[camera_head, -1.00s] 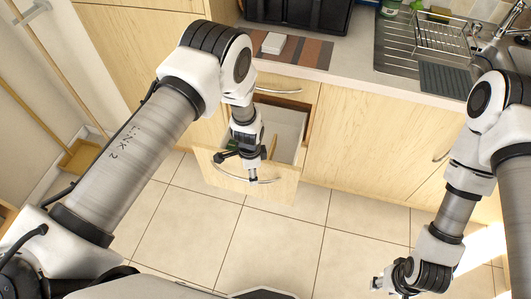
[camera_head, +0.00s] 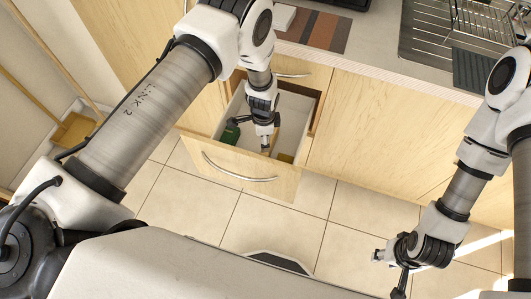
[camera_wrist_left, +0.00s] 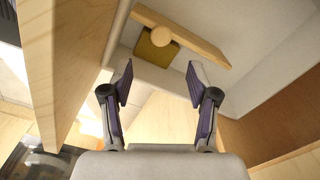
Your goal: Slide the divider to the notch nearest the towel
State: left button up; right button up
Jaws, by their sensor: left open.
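The divider (camera_wrist_left: 185,35) is a light wooden bar with a round knob, inside the open drawer; it shows best in the left wrist view. My left gripper (camera_head: 266,145) points down into the drawer. In the left wrist view its two fingers (camera_wrist_left: 160,78) are spread and empty, and the divider lies beyond their tips, apart from them. A dark green item (camera_head: 230,131) is on the drawer's left side. I cannot make out a towel for certain, nor the notches. My right gripper (camera_head: 388,272) is open and empty over the floor.
The drawer front (camera_head: 240,172) with its curved handle stands pulled out over the tiled floor. The drawer walls are close around my left gripper. The counter holds a striped mat (camera_head: 325,32) and a sink rack (camera_head: 430,35). The floor is clear.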

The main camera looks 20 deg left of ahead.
pick_arm(q)
notch_tip(320, 180, down, 2)
jog(key=shift+w+f+b, duration=0.15)
jog(key=shift+b, duration=0.25)
notch_tip(320, 180, down, 7)
jog(key=shift+f, duration=0.2)
grip_shut()
